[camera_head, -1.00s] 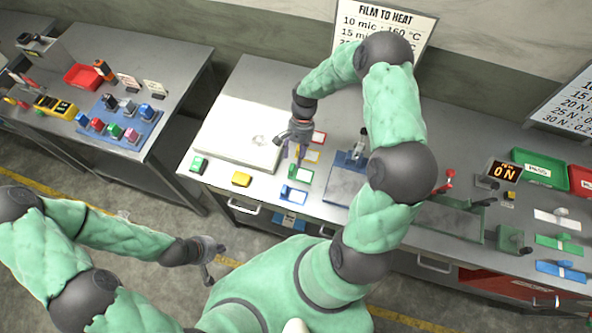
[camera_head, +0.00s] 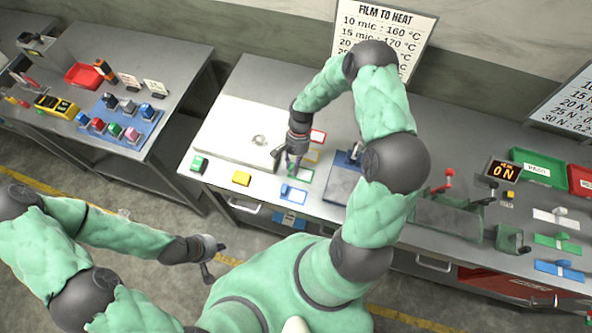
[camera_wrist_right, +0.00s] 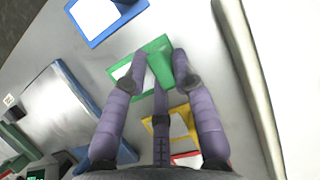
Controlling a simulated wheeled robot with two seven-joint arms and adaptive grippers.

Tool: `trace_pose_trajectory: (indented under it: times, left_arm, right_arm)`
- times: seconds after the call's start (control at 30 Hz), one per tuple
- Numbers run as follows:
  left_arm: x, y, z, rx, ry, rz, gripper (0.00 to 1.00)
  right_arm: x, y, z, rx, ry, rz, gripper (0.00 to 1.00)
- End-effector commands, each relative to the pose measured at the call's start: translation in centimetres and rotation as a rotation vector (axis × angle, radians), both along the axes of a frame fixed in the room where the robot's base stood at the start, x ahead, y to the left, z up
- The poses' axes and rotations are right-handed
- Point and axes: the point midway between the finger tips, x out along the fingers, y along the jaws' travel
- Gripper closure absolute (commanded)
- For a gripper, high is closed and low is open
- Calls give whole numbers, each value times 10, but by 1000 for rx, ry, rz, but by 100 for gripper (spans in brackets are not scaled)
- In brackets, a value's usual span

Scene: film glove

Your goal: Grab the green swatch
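A green-framed card with a white middle (camera_head: 305,174) lies on the grey table, partly hidden by my right gripper in the head view. In the right wrist view this green card (camera_wrist_right: 155,47) lies under the fingertips, and a raised green piece, seemingly the green swatch (camera_wrist_right: 181,62), stands at its right part. My right gripper (camera_wrist_right: 165,65) has its purple fingers spread around the green piece; contact cannot be told. It also shows in the head view (camera_head: 292,165). My left gripper (camera_head: 207,272) hangs over the floor, apart from the table; its fingers are unclear.
A blue-framed card (camera_head: 293,195) lies in front, with yellow (camera_head: 312,156) and red (camera_head: 318,136) ones behind. A white plate (camera_head: 230,140) lies left, with a green block (camera_head: 199,164) and yellow block (camera_head: 241,179) near the front edge. A blue-based device (camera_head: 345,160) stands right.

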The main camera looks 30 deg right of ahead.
Motion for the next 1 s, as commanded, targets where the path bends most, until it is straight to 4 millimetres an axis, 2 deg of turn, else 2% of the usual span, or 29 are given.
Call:
trace_pose_trajectory:
  times: [0.47, 0.73, 1.0]
  left_arm:
    - [0, 0, -1, 0, 0, 0, 100]
    - [0, 0, -4, 0, 0, 0, 100]
    - [0, 0, -4, 0, 0, 0, 100]
  right_arm:
    - [0, 0, 4, -1, -1, 0, 99]
    - [0, 0, 34, -2, -4, 0, 99]
    - [-26, 12, 66, 0, -3, 1, 99]
